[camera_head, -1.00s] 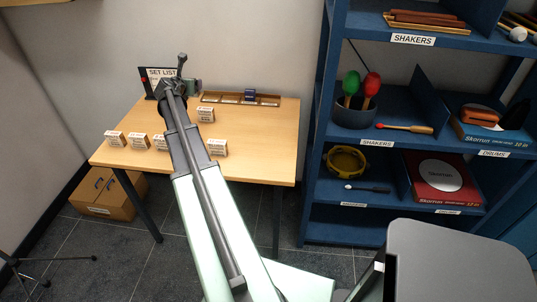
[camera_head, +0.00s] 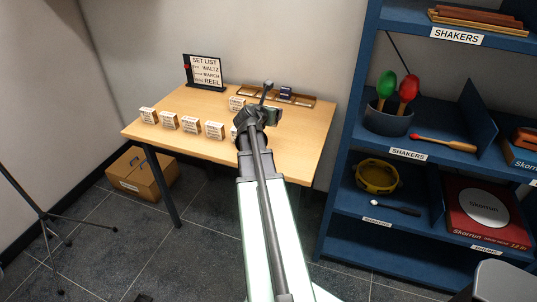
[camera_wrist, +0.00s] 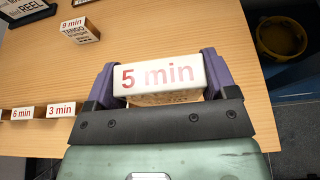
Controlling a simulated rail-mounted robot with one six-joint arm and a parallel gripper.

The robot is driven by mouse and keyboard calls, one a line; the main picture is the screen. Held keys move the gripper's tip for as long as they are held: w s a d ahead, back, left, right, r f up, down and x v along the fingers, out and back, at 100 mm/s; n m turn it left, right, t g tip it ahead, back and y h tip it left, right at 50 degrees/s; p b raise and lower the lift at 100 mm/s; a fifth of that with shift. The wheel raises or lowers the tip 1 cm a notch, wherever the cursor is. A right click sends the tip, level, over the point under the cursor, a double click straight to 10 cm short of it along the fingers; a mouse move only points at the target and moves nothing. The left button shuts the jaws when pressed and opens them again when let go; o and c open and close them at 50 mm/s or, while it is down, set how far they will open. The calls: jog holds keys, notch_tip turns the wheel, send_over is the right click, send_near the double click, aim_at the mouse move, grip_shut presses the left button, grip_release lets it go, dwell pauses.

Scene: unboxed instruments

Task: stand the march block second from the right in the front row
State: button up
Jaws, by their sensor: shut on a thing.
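My gripper (camera_wrist: 161,88) is shut on a white-topped block marked "5 min" (camera_wrist: 158,73); its front title is not readable. In the head view my gripper (camera_head: 256,120) is over the right front of the table, and the held block (camera_head: 235,131) shows partly left of my arm. I cannot tell whether it touches the table. To its left the front row has several blocks, including ones at the far left (camera_head: 148,115) and nearest the held one (camera_head: 214,130). The wrist view shows "6 min" (camera_wrist: 22,114) and "3 min" (camera_wrist: 61,110) tops. I cannot make out which is march.
A "TANGO" block, "9 min" (camera_wrist: 80,30), stands farther back, also in the head view (camera_head: 236,103). The set list sign (camera_head: 206,71) reads waltz, march, reel. A slotted wooden tray (camera_head: 312,101) lies at the back right. Blue shelves (camera_head: 350,140) stand to the right.

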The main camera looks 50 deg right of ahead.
notch_tip(320, 180, down, 12)
jog(key=b, duration=0.9)
jog(key=shift+f, duration=0.15)
jog(key=shift+r, duration=0.3)
jog(key=shift+f, duration=0.25)
jog(key=o, duration=0.9)
jog(key=shift+r, duration=0.1)
jog(key=shift+c, duration=0.2)
jog(key=shift+r, duration=0.3)
jog(key=p+v, duration=0.4)
jog(key=v, duration=0.7)
jog(key=shift+p, duration=0.35)
jog(key=shift+s+a, duration=0.1)
jog(key=shift+a, duration=0.35)
